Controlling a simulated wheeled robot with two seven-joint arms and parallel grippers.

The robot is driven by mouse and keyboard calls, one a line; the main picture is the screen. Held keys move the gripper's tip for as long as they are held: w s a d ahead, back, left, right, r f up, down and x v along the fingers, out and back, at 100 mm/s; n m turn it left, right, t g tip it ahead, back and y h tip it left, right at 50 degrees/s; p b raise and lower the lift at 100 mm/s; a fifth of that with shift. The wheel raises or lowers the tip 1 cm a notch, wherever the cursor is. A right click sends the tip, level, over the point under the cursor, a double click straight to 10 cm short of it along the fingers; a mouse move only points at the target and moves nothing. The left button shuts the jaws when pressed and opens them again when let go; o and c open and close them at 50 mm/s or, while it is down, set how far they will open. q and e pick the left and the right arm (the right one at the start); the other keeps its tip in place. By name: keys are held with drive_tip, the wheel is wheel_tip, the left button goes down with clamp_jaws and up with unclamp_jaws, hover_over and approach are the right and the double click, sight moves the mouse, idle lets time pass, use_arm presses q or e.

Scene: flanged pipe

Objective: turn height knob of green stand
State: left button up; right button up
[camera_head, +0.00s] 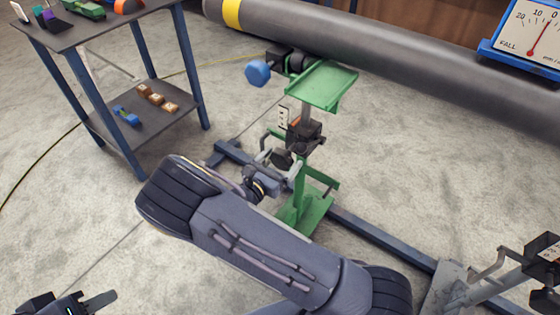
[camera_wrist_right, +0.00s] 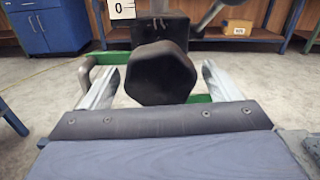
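The green stand (camera_head: 322,86) stands in the middle of the head view, with a flat top plate, a grey post and a green base (camera_head: 305,212). Its black height knob (camera_head: 282,158) sticks out of a black block on the post, below a small white scale (camera_head: 284,117). My right gripper (camera_head: 277,163) is at the knob. In the right wrist view the faceted knob (camera_wrist_right: 160,73) sits between my two open fingers, with gaps on both sides. My left gripper (camera_head: 78,306) is at the bottom left edge, mostly cut off, away from the stand.
A grey pipe (camera_head: 400,65) with a yellow band runs behind the stand. A blue knob (camera_head: 257,73) juts out beside the top plate. A dark shelf table (camera_head: 85,35) stands at the left. A blue floor rail (camera_head: 380,240) passes by the base. A gauge (camera_head: 527,35) is at upper right.

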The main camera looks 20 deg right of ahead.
drive_tip(key=c, duration=0.9)
drive_tip(key=shift+m, duration=0.3)
drive_tip(key=m+b, duration=0.2)
drive_tip(key=m, duration=0.2)
drive_tip(key=shift+f+m, duration=0.15)
drive_tip(key=shift+m, duration=0.15)
drive_tip(key=m+b, duration=0.2)
drive_tip(key=m, duration=0.2)
drive_tip(key=shift+a+m, duration=0.1)
drive_tip(key=shift+m, duration=0.2)
drive_tip(key=m+b, duration=0.2)
drive_tip(key=shift+m, duration=0.3)
drive_tip(key=m+b, duration=0.3)
drive_tip(key=shift+f+m, duration=0.1)
drive_tip(key=shift+m, duration=0.2)
drive_tip(key=m+b, duration=0.3)
drive_tip(key=shift+r+m+b, duration=0.25)
drive_tip(key=shift+m+b, duration=1)
drive_tip(key=shift+m, duration=0.25)
